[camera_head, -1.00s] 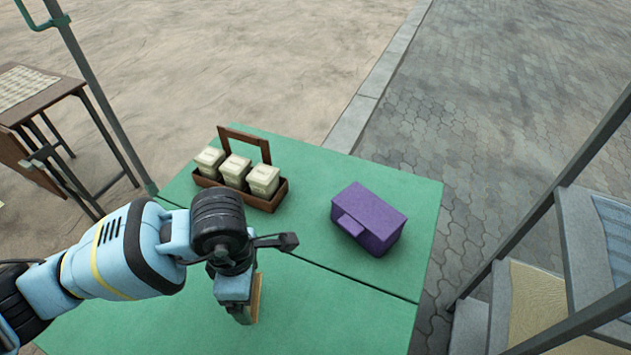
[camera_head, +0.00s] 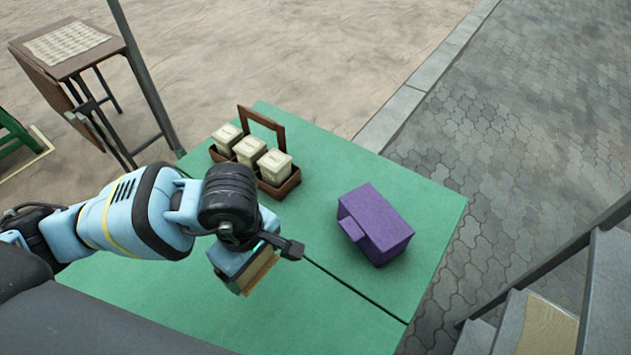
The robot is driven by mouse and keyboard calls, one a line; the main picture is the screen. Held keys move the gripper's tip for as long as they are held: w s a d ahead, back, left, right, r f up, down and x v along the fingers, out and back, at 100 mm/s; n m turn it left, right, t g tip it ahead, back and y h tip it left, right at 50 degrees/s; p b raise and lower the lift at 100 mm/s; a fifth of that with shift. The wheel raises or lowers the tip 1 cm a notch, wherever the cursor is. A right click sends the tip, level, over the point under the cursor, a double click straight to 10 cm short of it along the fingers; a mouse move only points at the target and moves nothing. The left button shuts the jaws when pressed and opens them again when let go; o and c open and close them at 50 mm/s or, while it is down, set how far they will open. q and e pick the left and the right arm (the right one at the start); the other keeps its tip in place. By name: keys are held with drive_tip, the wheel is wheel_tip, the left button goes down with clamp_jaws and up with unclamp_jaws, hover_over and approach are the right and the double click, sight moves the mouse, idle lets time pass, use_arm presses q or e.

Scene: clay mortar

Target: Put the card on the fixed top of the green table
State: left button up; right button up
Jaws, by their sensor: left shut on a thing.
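The green table (camera_head: 330,165) fills the middle of the head view. A dark seam (camera_head: 352,288) crosses its top and divides it into a far part and a near part. My left gripper (camera_head: 248,272) hangs over the table near the seam, left of centre, and is shut on a card (camera_head: 262,273). Only a tan edge of the card shows beside the fingers; the rest is hidden. I cannot tell whether the card touches the table. My right gripper is not in view.
A brown wooden carrier (camera_head: 286,184) with cream boxes (camera_head: 249,150) stands on the far part, behind my left gripper. A purple box (camera_head: 376,224) sits right of it. A brown table (camera_head: 64,70) stands at far left, and grey steps (camera_head: 606,290) at right. The near part looks clear.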

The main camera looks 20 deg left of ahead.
use_arm(q)
drive_tip(key=w+d, duration=0.1)
drive_tip(key=w, duration=0.4)
drive_tip(key=w+f, duration=0.1)
drive_tip(key=w, duration=0.4)
drive_tip(key=w+d, duration=0.1)
drive_tip(key=w, duration=0.4)
drive_tip(key=shift+w+d+f, duration=0.2)
drive_tip(key=shift+d, duration=0.1)
drive_tip(key=shift+w+f, duration=0.2)
drive_tip(key=shift+f, duration=1.6)
drive_tip(key=shift+f, duration=0.15)
drive_tip(key=o, duration=0.6)
drive_tip(key=shift+o, duration=1)
